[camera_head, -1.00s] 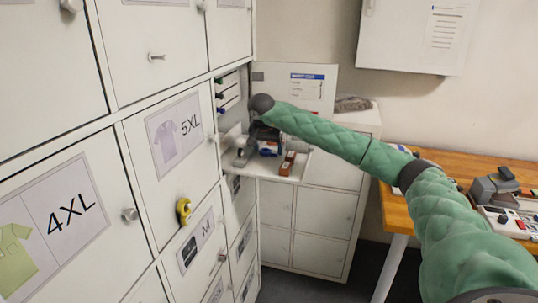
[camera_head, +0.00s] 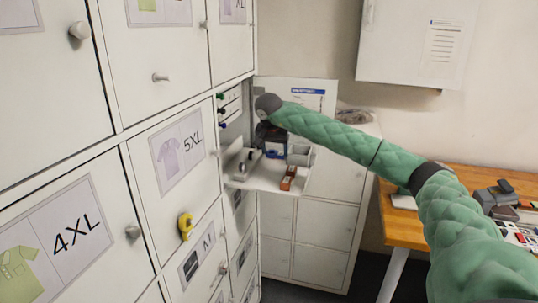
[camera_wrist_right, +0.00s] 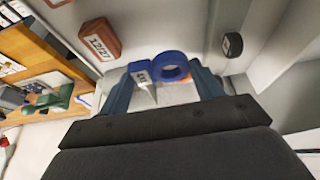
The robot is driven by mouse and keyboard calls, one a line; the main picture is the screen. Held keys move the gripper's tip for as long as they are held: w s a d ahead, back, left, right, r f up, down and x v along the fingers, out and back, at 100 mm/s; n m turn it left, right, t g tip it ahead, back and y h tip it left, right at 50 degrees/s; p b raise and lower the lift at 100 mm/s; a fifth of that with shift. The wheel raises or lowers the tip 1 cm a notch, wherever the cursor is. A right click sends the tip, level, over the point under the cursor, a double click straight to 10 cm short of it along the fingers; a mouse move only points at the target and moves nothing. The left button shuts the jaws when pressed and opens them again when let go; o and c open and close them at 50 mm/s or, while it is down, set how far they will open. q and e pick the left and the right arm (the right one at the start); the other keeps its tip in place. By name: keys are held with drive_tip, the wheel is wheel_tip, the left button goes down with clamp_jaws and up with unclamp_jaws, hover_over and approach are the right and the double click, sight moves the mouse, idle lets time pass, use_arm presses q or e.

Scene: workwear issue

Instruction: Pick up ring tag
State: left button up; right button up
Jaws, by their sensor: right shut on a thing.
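A blue ring with a small pale number tag (camera_wrist_right: 170,67) is between the two fingers of my right gripper (camera_wrist_right: 165,88), which is shut on it. In the head view the blue of the ring tag (camera_head: 276,152) shows below the end of my right arm, above a white open shelf (camera_head: 262,183) in the locker. My right gripper (camera_head: 272,146) is dark and partly hidden there. The exact contact of the fingers with the ring tag is hard to make out. My left gripper is not in view.
A red-brown tag (camera_head: 288,178) lies on the shelf; it also shows in the wrist view (camera_wrist_right: 98,40). A grey cylinder (camera_head: 300,155) is near it. A wooden table (camera_head: 410,222) with several items stands right.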

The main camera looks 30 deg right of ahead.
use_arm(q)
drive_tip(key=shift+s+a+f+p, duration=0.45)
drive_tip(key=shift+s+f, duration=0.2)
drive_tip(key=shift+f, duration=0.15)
use_arm(e)
drive_tip(key=s+d+r, duration=0.5)
drive_tip(key=s, duration=0.3)
drive_tip(key=shift+s+r, duration=0.15)
drive_tip(key=shift+r, duration=0.2)
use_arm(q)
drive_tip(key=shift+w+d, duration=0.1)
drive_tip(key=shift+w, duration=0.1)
